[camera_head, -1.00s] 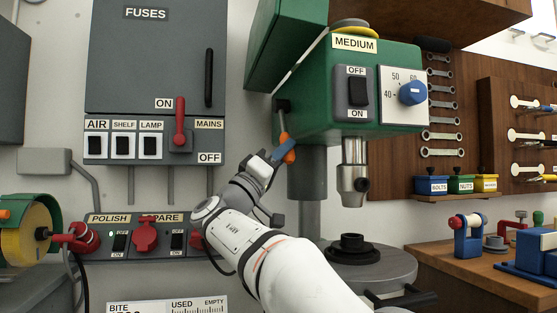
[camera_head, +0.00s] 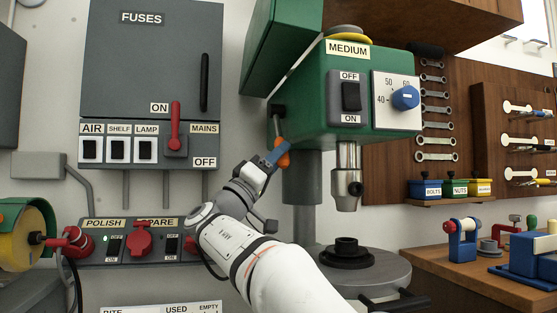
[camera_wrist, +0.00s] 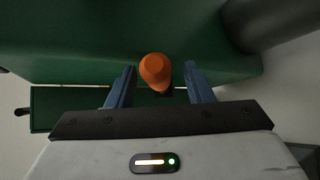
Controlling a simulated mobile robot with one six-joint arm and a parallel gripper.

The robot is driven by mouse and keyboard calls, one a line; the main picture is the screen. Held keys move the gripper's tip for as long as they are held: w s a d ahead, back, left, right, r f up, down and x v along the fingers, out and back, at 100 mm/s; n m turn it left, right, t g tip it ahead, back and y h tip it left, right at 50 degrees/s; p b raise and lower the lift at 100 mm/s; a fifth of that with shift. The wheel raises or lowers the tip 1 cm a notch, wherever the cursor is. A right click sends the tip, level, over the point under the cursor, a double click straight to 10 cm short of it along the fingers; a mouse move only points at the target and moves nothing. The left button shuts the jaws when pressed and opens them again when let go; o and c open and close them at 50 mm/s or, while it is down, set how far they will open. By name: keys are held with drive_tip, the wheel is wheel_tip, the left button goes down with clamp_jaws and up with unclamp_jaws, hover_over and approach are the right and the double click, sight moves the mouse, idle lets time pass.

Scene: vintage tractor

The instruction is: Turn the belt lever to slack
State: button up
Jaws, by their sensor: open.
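The belt lever is on the left side of the green drill press head (camera_head: 310,112). Its dark pivot (camera_head: 276,109) and orange knob (camera_head: 283,158) show in the head view, with the lever hanging down from the pivot. In the wrist view the orange knob (camera_wrist: 155,70) stands between the two blue fingers. My gripper (camera_head: 275,155) is open around the knob, and it also shows in the wrist view (camera_wrist: 158,82). A small gap shows on each side of the knob, a little wider at the right finger. The lever shaft behind the knob is mostly hidden in the wrist view.
The fuse box (camera_head: 150,60) with its red mains lever (camera_head: 175,125) is on the wall to the left. The drill column (camera_head: 307,200) stands close to the right of my gripper. A socket panel (camera_head: 125,242) is below left. Free wall lies between fuse box and drill press.

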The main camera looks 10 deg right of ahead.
drive_tip(key=v, duration=0.7)
drive_tip(key=shift+a+f, duration=0.2)
drive_tip(key=shift+s, duration=0.1)
